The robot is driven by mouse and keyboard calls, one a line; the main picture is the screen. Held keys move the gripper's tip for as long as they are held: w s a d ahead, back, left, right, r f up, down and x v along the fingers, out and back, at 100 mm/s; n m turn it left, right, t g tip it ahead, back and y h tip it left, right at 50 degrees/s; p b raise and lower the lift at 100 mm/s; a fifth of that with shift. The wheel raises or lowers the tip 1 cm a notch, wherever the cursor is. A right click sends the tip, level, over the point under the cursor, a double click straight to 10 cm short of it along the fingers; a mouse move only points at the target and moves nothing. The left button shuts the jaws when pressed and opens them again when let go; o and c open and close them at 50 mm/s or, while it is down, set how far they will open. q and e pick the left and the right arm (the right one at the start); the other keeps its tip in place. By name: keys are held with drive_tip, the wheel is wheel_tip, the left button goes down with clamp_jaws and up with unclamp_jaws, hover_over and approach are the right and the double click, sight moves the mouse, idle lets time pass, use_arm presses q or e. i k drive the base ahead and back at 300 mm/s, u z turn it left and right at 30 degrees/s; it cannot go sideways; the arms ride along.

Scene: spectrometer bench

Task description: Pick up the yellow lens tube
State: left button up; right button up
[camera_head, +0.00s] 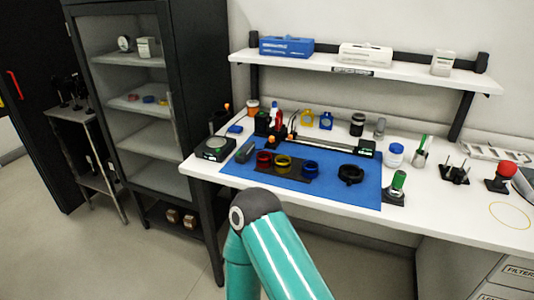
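The yellow lens tube (283,163) sits in the middle of a row on a dark holder (286,175) on the blue mat (345,196). A red lens tube (264,159) is on its left and a blue lens tube (310,168) on its right, both close beside it. A teal link of one of my arms rises from the bottom edge in front of the bench, its dark joint short of the mat. Neither gripper shows in this view.
A black ring (351,174) stands on the mat to the right, with a green-topped item (397,187) beyond it. A black box (214,149) stands at the left corner. A shelf (360,70) hangs above.

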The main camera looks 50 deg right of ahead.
sight(281, 166)
drive_tip(key=z, duration=0.45)
drive_tip(key=i, duration=1)
drive_tip(key=z, duration=0.75)
drive_tip(key=k, duration=0.75)
drive_tip(key=z, duration=0.2)
drive_tip(key=i, duration=0.75)
drive_tip(key=u, duration=0.05)
